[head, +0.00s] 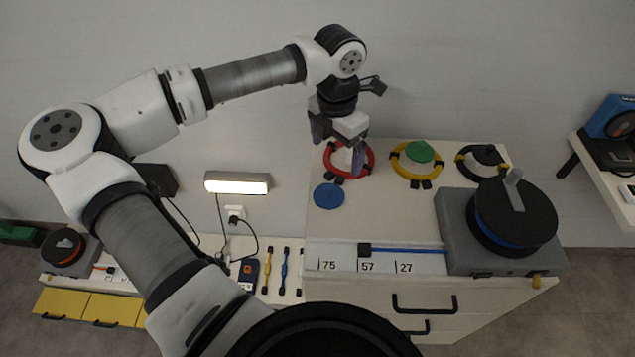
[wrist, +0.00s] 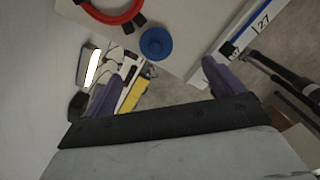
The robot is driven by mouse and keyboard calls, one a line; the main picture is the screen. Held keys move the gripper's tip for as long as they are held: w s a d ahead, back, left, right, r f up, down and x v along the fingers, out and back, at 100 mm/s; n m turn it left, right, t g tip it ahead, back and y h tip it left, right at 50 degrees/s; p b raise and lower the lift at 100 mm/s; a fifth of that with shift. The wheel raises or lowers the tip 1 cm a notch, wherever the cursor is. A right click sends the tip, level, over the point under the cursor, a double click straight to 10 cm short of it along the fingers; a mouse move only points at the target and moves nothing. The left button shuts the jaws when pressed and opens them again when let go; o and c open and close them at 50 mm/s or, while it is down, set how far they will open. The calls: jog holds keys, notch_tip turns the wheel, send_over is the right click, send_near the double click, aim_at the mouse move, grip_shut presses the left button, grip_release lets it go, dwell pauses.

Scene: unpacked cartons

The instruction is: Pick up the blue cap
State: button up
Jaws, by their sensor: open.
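The blue cap (head: 328,195) is a flat round disc lying on the white cabinet top (head: 385,220), near its left edge and just in front of the red ring (head: 366,172). In the wrist view the blue cap (wrist: 157,43) lies beyond the fingers, between their lines, with a small raised knob. My gripper (head: 343,150) is above the cabinet's back left part, partly covering the red ring. Its purple fingers (wrist: 162,82) are spread apart with nothing between them. The exact height of the fingers above the top is hard to tell.
A yellow ring with a green cap (head: 420,151) and a black ring with a black cap (head: 487,154) lie to the right. A grey device with a black disc (head: 515,213) stands at front right. A blue rod (head: 408,251) lies along the front. The wall is close behind.

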jog(key=p, duration=0.2)
send_over(329, 188)
notch_tip(329, 188, down, 8)
jog(key=shift+r, duration=0.1)
jog(key=shift+f+p, duration=1)
jog(key=shift+f, duration=2.1)
jog(key=c, duration=1.1)
jog(key=shift+c, duration=0.2)
notch_tip(329, 188, up, 20)
jog(key=b, duration=0.4)
